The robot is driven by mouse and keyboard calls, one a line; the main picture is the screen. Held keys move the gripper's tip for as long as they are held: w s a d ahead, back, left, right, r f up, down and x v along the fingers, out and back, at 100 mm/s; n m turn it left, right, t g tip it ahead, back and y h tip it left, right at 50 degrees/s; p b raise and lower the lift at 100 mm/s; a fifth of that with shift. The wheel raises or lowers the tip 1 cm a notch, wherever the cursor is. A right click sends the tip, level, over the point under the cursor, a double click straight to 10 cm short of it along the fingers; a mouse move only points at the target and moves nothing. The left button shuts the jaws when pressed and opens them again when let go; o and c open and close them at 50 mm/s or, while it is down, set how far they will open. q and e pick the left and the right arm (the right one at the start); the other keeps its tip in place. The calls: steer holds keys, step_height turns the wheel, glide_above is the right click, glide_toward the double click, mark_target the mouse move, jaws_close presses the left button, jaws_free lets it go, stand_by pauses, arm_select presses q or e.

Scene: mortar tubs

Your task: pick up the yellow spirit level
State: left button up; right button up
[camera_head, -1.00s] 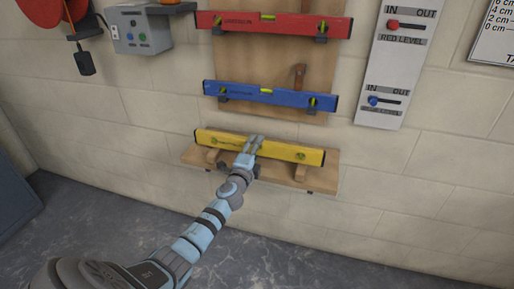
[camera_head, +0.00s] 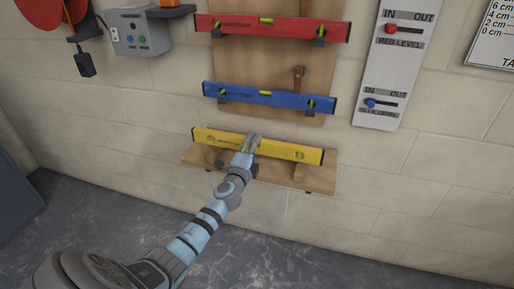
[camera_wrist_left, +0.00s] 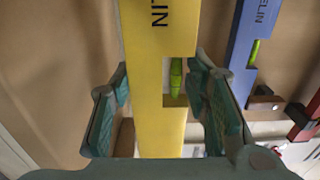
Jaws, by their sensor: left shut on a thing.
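The yellow spirit level (camera_head: 285,151) is a long bar with dark end caps, seen just above the wooden shelf (camera_head: 322,182) low on the wall. My left gripper (camera_head: 252,143) is shut on it near its middle. In the left wrist view the yellow level (camera_wrist_left: 160,55) runs between the two fingers of the gripper (camera_wrist_left: 170,95), with a green vial in its cut-out. Whether its underside is clear of the shelf's wooden supports is hard to tell. My right gripper is out of view.
A blue level (camera_head: 285,99) and a red level (camera_head: 235,27) hang above on a wooden board (camera_head: 250,60). An IN/OUT panel (camera_head: 385,70) is on the wall at right, and a grey control box (camera_head: 138,32) at upper left. The floor in front is clear.

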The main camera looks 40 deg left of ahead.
arm_select(q)
steer(key=p+v, duration=0.1)
steer(key=v, duration=0.7)
steer(key=shift+s+d, duration=0.15)
steer(key=shift+s, duration=0.15)
